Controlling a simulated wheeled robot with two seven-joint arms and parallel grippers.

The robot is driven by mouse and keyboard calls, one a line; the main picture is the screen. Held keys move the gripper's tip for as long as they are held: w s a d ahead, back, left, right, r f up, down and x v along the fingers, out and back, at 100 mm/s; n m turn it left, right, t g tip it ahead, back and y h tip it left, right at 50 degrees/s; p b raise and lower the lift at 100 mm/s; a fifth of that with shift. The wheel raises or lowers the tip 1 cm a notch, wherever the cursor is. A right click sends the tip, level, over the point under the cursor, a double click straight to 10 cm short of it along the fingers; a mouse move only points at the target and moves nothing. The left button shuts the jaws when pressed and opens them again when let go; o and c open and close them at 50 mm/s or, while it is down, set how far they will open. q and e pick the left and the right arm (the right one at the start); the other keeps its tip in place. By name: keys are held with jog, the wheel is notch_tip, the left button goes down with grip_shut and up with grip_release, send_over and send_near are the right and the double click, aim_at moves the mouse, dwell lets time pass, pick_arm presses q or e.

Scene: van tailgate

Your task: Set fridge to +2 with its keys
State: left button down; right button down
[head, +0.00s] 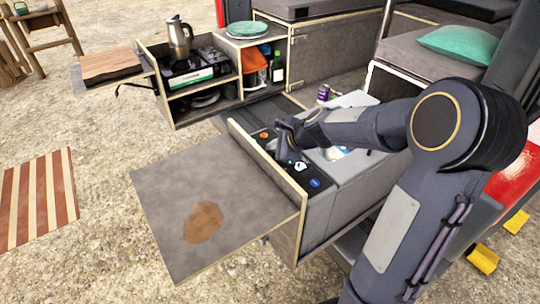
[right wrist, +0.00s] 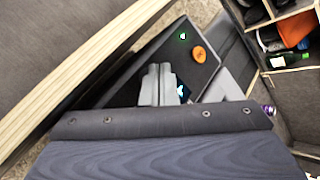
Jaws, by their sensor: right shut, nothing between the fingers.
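The fridge (head: 352,172) is a grey box in the pull-out in the middle of the head view. A dark control strip (head: 318,205) runs along its left side. On the strip are an orange round part (head: 263,135), a small lit display (head: 300,166) and a blue round key (head: 315,183). My right gripper (head: 287,158) is shut and empty, low over the strip between the orange part and the display. In the right wrist view its fingers (right wrist: 158,84) partly hide the display (right wrist: 183,92); the orange part (right wrist: 199,54) and a green light (right wrist: 183,36) show beyond. Contact cannot be told. My left gripper is out of view.
A wooden-edged panel (head: 264,160) stands close along the left of the strip. A grey table leaf (head: 165,190) with a brown stain lies beyond it. A purple can (head: 323,93) stands behind the fridge. A kitchen box (head: 172,108) with a kettle (head: 179,38) is at the back left.

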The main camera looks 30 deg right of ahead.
jog(key=shift+f+b, duration=0.35)
jog(key=shift+f, duration=0.15)
dwell(0.6)
dwell(0.3)
jog(key=shift+r+p, duration=0.8)
jog(key=shift+p, duration=0.05)
notch_tip(320, 180, up, 5)
jog(key=p, duration=0.5)
jog(key=shift+r, duration=0.1)
dwell(0.4)
